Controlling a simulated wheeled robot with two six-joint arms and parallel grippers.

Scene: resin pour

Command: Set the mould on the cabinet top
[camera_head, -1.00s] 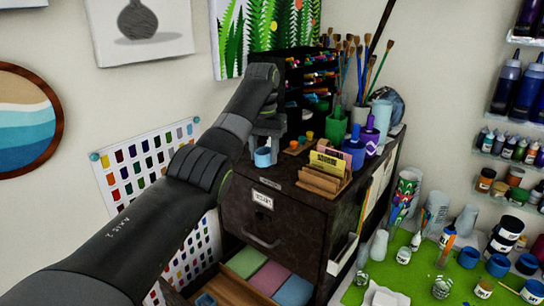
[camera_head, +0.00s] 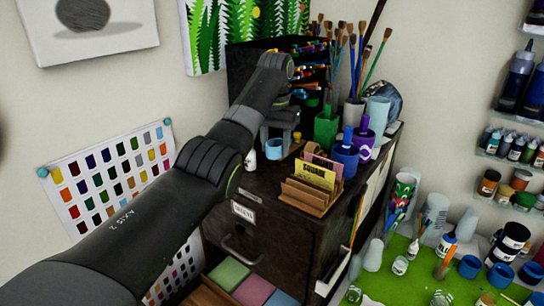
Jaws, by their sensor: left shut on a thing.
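My left gripper (camera_head: 284,134) reaches in from the left over the cabinet top and is shut on a small light blue cup-shaped mould (camera_head: 273,149). The mould is upright, over the back left part of the top. I cannot tell whether its base touches the surface. The dark cabinet (camera_head: 268,218) stands against the wall, and its top shows between the mould and the card holder. My left wrist and fingers hide part of the top behind the mould. My right gripper is not in view.
A small white bottle (camera_head: 250,160) stands just left of the mould. A wooden card holder (camera_head: 310,195) is at the front right, with a blue pot (camera_head: 345,160) and a green pot (camera_head: 326,128) behind it. A dark marker rack (camera_head: 240,65) stands at the back.

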